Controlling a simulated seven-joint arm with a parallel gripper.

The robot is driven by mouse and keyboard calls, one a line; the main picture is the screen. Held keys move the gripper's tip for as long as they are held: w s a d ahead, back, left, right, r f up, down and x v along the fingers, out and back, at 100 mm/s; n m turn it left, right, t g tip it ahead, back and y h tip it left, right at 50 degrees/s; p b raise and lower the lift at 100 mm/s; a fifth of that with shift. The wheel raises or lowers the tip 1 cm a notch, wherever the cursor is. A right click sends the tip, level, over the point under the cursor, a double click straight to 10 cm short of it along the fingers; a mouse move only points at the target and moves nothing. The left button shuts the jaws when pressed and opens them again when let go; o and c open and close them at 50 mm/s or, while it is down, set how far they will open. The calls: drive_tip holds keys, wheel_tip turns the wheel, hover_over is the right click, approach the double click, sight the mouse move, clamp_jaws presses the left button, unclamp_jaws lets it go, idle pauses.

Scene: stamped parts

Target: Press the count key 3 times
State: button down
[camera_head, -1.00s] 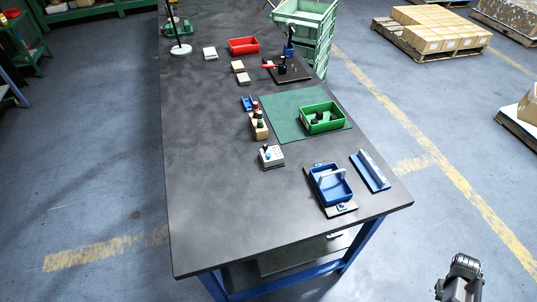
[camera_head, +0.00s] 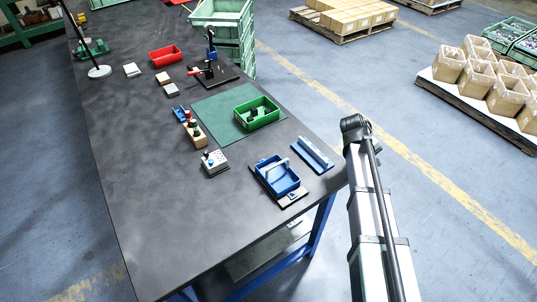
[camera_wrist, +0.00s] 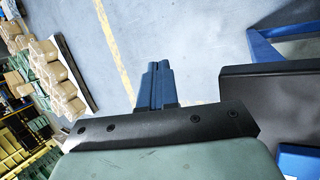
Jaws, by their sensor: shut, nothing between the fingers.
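My gripper (camera_wrist: 157,66) shows in the wrist view as two blue fingers side by side, shut with nothing between them. It is over the floor, beside the dark tabletop (camera_wrist: 285,95), and touches nothing visible. In the head view my arm rises at the right, off the table's edge; the fingers cannot be made out there. A small grey box with knobs or buttons (camera_head: 214,161) stands near the table's middle. A blue tray with a handle (camera_head: 277,176) sits at the near right on a plate with a small blue-marked part (camera_head: 292,196). No count key can be clearly told at this size.
A green bin (camera_head: 256,114) stands on a green mat (camera_head: 205,108). A blue angled bar (camera_head: 313,155) lies by the right edge. A wooden block with pegs (camera_head: 195,133) and a red tray (camera_head: 165,54) stand farther back. The table's left side is mostly clear.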

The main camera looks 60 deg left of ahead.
drive_tip(key=s+a+r+n, duration=0.1)
drive_tip(key=s+a, duration=0.1)
drive_tip(key=a, duration=0.1)
drive_tip(key=s+a+r+t, duration=0.1)
drive_tip(key=s+a+r, duration=0.1)
drive_tip(key=a, duration=0.1)
drive_tip(key=s+a+r+n, duration=0.1)
drive_tip(key=s+a+r, duration=0.1)
drive_tip(key=s+a, duration=0.1)
drive_tip(key=shift+a+n+y, duration=0.2)
drive_tip(key=shift+n+y, duration=0.1)
drive_tip(key=shift+y, duration=0.1)
drive_tip(key=s+a+r+n+t+y, duration=0.15)
drive_tip(key=s+a+r+n, duration=0.25)
drive_tip(key=s+a, duration=0.75)
wheel_tip(320, 180, up, 8)
drive_tip(key=n+t+y, duration=0.2)
drive_tip(key=n, duration=0.3)
hover_over(211, 163)
drive_tip(key=shift+s+a, duration=0.25)
drive_tip(key=shift+s, duration=0.1)
drive_tip(key=shift+f, duration=4.35)
drive_tip(key=shift+f, duration=0.95)
drive_tip(key=shift+r, duration=0.95)
